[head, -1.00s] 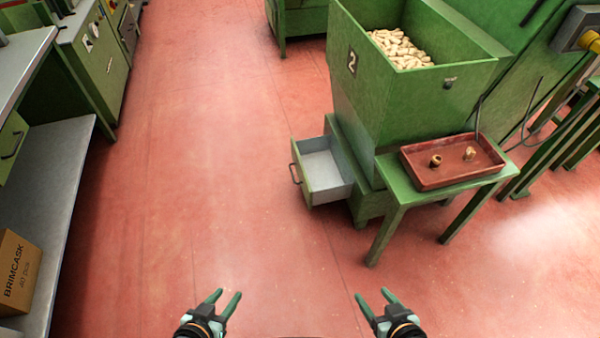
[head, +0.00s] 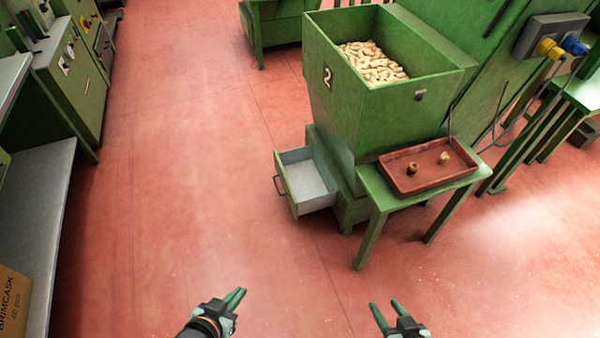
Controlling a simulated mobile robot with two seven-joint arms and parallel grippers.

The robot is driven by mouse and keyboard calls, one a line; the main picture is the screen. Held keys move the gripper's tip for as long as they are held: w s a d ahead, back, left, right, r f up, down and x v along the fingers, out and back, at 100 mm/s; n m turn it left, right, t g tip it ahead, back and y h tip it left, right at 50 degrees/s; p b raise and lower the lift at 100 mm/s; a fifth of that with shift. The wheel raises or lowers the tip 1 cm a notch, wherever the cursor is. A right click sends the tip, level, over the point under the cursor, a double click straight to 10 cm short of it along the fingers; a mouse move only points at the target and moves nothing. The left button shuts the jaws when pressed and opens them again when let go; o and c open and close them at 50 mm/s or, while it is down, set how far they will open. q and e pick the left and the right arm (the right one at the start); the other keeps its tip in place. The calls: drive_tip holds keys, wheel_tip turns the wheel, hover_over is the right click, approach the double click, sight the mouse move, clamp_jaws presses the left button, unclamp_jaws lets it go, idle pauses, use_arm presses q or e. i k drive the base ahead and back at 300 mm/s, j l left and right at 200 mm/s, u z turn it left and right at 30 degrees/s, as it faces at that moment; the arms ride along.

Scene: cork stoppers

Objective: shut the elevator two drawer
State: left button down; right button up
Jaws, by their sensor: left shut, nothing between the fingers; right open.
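The elevator two is a green hopper (head: 345,110) marked with a white 2 and filled with cork stoppers (head: 372,62). Its drawer (head: 306,184) sticks out open at the base, on the left side, with a grey interior that looks empty. The drawer's dark handle (head: 280,182) is on its left front face. My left gripper (head: 238,293) is shut and empty, low in the view and apart from the drawer. My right gripper (head: 383,307) is open and empty, below the small green table. Neither gripper touches anything.
A red tray (head: 428,184) with two small brown pieces stands on a green table (head: 370,203) right of the drawer. Grey benching (head: 35,215) with a Brimcask box (head: 14,300) lines the left. The red floor (head: 190,180) between is clear.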

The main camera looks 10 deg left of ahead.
sight(305, 190)
drive_tip(key=i+j+z, duration=0.2)
drive_tip(key=j+z, duration=0.15)
drive_tip(key=i+j+z, duration=0.15)
drive_tip(key=j+z, duration=0.15)
drive_tip(key=i+j, duration=0.1)
drive_tip(key=j, duration=0.2)
drive_tip(key=i+j+z, duration=0.15)
drive_tip(key=j, duration=0.45)
drive_tip(key=i+z, duration=0.05)
